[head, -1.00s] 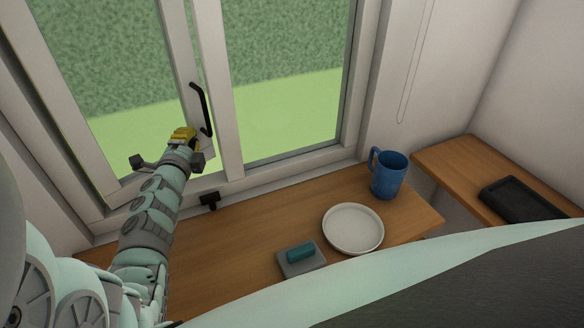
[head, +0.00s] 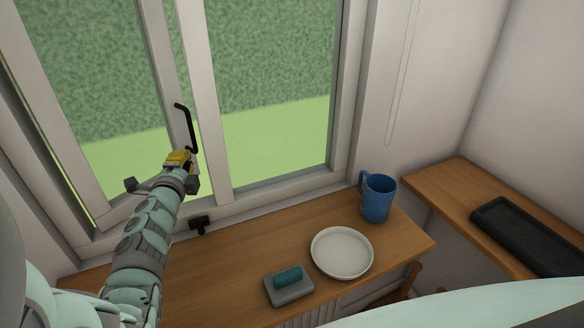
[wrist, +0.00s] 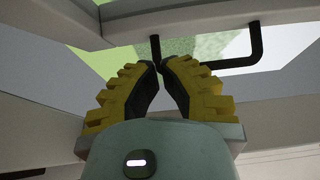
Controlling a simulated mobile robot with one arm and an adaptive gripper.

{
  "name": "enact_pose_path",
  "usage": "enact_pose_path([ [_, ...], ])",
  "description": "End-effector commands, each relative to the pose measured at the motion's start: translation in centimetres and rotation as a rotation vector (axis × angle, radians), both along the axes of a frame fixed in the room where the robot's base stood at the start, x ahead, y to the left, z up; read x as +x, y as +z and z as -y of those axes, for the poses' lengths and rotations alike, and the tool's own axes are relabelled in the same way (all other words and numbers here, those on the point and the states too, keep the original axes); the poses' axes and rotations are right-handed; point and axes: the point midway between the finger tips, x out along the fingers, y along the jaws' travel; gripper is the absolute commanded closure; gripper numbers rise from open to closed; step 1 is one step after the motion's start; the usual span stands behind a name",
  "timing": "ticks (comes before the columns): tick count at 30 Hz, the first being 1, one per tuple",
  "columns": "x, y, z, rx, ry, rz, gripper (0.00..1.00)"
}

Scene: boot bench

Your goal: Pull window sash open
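The window sash (head: 157,50) is a white-framed pane at the left in the head view. A narrow green strip shows between its stile and the fixed post, so it looks ajar. Its black bar handle (head: 186,125) stands on the stile. My gripper (head: 188,153), with yellow fingers, is at the handle's lower end. In the wrist view, the fingertips (wrist: 160,64) are almost together, with one end of the handle (wrist: 257,45) between them. They look shut on it. The right finger hides part of the handle.
A wooden counter (head: 225,262) lies below the window, bearing a blue mug (head: 378,200), a white plate (head: 342,252) and a teal block on a grey dish (head: 289,290). A black latch (head: 200,222) sits on the sill. A black tray (head: 525,236) lies on the right-hand shelf.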

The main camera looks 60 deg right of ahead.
Motion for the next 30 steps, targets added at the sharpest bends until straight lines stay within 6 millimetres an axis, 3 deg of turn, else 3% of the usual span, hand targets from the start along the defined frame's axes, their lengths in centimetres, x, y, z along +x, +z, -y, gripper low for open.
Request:
enact_pose_path([
  [19, -5.5, -0.2, -6.5, 0.001, 0.0, -0.001, 1.0],
  [30, -6.6, 0.0, -7.7, -0.001, 0.0, -0.002, 1.0],
])
